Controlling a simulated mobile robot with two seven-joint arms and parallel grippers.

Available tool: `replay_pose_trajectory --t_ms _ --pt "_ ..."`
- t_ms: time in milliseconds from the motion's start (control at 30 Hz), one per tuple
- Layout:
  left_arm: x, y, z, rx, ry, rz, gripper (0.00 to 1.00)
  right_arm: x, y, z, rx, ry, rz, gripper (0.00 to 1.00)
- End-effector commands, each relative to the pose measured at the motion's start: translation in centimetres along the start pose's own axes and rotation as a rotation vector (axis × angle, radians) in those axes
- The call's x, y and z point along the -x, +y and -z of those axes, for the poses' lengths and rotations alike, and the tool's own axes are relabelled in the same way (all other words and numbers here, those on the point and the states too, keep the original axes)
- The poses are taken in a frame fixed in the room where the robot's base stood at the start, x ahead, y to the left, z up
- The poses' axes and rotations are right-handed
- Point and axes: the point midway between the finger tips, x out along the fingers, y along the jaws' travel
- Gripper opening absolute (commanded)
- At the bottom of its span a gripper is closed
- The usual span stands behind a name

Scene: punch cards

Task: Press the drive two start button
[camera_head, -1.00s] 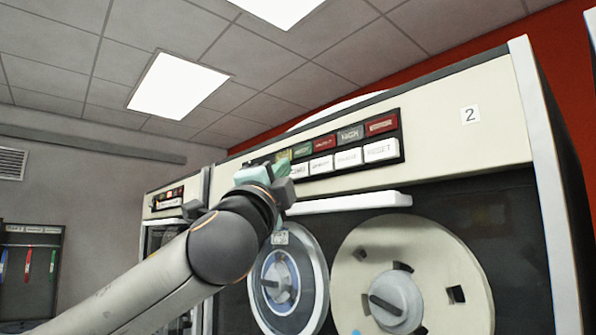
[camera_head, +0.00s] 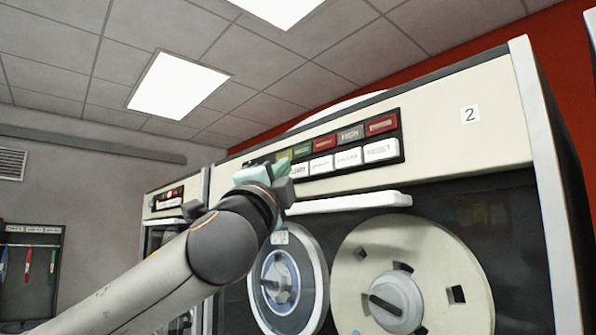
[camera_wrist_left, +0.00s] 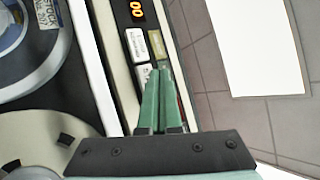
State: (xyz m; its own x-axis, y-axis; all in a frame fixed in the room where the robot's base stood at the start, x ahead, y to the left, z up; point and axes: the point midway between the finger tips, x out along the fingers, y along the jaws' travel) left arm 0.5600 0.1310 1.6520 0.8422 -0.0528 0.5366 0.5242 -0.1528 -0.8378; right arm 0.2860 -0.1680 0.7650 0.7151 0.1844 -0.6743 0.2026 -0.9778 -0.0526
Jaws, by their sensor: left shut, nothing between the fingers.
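The tape drive marked 2 (camera_head: 470,115) has a dark button panel (camera_head: 403,150) with two rows of buttons. The top row has yellow-green, green, red, grey and red buttons; the bottom row is white (camera_head: 348,158). My left gripper (camera_head: 282,160) is at the panel's left end and hides buttons there. In the left wrist view its green fingers (camera_wrist_left: 158,72) are closed together with nothing between them. Their tips overlap the panel near a white button (camera_wrist_left: 139,74) and an olive button (camera_wrist_left: 155,43). Contact cannot be told. The start label is not readable. My right gripper is not in view.
A pale ledge (camera_head: 350,202) juts out below the panel. Under it are a blue-rimmed reel (camera_head: 318,280) and a large cream reel (camera_head: 450,250). Another drive (camera_head: 168,199) stands to the left. In the wrist view an orange digit display (camera_wrist_left: 137,10) shows above the buttons.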

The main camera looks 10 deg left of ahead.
Motion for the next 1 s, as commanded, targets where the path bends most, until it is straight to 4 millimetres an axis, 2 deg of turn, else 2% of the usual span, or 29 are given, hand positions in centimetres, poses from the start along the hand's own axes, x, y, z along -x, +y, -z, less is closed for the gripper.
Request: replay_pose_trajectory --t_ms 1000 --pt "-0.67 0.48 0.5 0.0 0.0 0.0 0.0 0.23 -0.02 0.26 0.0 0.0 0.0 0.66"
